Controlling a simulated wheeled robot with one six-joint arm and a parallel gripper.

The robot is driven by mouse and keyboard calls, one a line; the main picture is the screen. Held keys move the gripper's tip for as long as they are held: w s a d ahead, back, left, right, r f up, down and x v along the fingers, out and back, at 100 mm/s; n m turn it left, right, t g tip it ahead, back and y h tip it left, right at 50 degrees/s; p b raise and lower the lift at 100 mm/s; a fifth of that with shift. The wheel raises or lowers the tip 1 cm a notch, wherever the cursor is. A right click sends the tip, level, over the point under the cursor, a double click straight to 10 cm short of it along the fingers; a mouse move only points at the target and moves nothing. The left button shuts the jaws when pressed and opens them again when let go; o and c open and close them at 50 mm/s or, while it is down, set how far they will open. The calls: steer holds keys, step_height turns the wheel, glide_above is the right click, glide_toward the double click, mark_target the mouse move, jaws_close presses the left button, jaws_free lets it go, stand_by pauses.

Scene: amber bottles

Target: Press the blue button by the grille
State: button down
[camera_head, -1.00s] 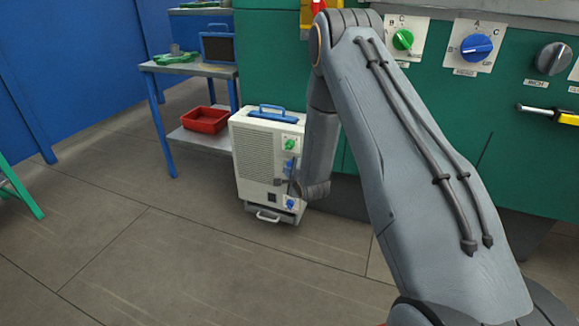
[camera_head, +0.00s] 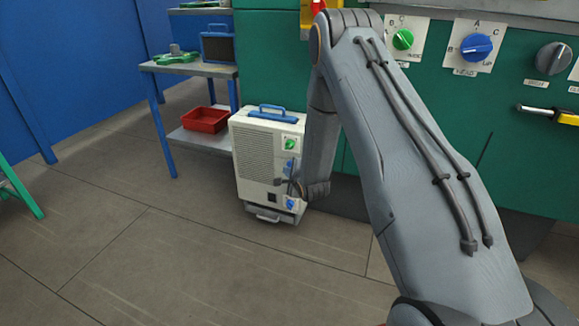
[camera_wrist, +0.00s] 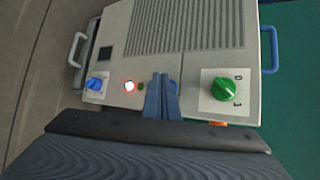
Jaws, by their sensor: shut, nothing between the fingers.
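The white box (camera_head: 262,150) with a grille (camera_head: 253,150) stands on the floor in the head view. A blue part (camera_head: 289,166), which looks like the blue button, shows on its control strip, just above my gripper (camera_head: 281,182). In the wrist view, the grille (camera_wrist: 185,25) lies beyond the strip. My gripper (camera_wrist: 163,78) is shut and empty, its fingertips over the strip between a lit red lamp (camera_wrist: 129,86) and the green knob (camera_wrist: 225,89). The fingers cover the button there. I cannot tell whether they touch it.
A blue-legged table (camera_head: 190,68) with a red tray (camera_head: 205,119) stands left of the box. The green cabinet (camera_head: 285,75) is behind. Floor in front is clear.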

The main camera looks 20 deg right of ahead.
steer(key=shift+w, duration=0.1)
steer(key=shift+w+d, duration=0.25)
steer(key=shift+w+d, duration=0.25)
steer(key=shift+w, duration=0.1)
stand_by(0.9)
steer(key=shift+s+a, duration=0.1)
steer(key=shift+s+a+p, duration=0.4)
steer(key=shift+s, duration=0.2)
stand_by(0.4)
steer(key=s+a+p, duration=0.1)
steer(key=s, duration=0.1)
steer(key=s+a+p, duration=0.1)
steer(key=s+a, duration=0.1)
stand_by(0.4)
stand_by(0.4)
